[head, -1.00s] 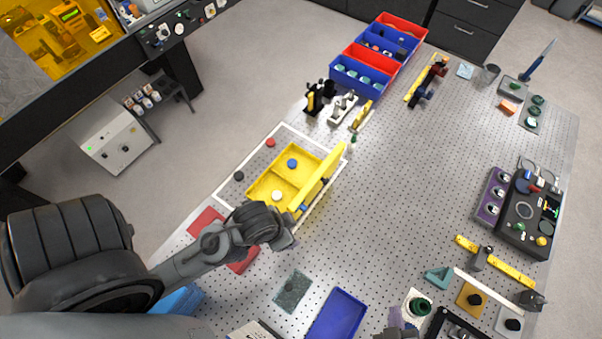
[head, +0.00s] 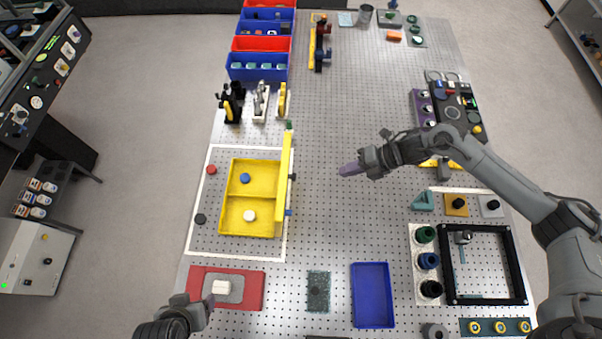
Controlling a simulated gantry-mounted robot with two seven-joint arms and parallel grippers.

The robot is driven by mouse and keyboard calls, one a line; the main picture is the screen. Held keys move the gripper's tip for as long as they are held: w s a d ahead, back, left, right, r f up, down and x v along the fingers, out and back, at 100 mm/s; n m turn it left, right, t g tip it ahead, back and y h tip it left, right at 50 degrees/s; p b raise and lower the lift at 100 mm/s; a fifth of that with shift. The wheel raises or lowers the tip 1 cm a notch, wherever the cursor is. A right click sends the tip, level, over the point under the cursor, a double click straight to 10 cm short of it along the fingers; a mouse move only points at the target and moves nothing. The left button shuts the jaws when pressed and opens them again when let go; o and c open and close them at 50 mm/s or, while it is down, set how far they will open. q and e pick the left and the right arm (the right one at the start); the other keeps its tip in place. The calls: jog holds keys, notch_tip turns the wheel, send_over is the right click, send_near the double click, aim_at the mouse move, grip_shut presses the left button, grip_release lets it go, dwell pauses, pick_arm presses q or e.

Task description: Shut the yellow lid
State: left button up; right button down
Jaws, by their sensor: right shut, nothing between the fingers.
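The yellow box (head: 234,203) lies on the perforated table, left of centre in the head view. A blue round piece (head: 245,178) and a white round piece (head: 249,215) sit in its two compartments. The yellow lid (head: 284,170) stands open, roughly upright along the box's right side. My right gripper (head: 345,170) is shut and empty, to the right of the lid and apart from it, pointing left towards it. My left gripper (head: 209,303) is at the bottom left, by the red tray and well below the box; its finger gap is unclear.
A white outline (head: 212,151) surrounds the box, with red (head: 211,169) and black (head: 200,219) round pieces inside it. Small fixtures (head: 260,103) stand above. The red tray (head: 255,290) and blue tray (head: 372,296) lie below. Table between lid and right gripper is clear.

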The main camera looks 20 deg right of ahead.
jog(key=w+a+f+b, duration=0.2)
jog(key=a, duration=0.3)
jog(key=w+a+f+b, duration=0.2)
jog(key=w+a+f, duration=0.1)
jog(key=a, duration=0.2)
jog(key=shift+a+f, duration=0.25)
jog(key=shift+a, duration=0.15)
jog(key=shift+w+a+r, duration=0.1)
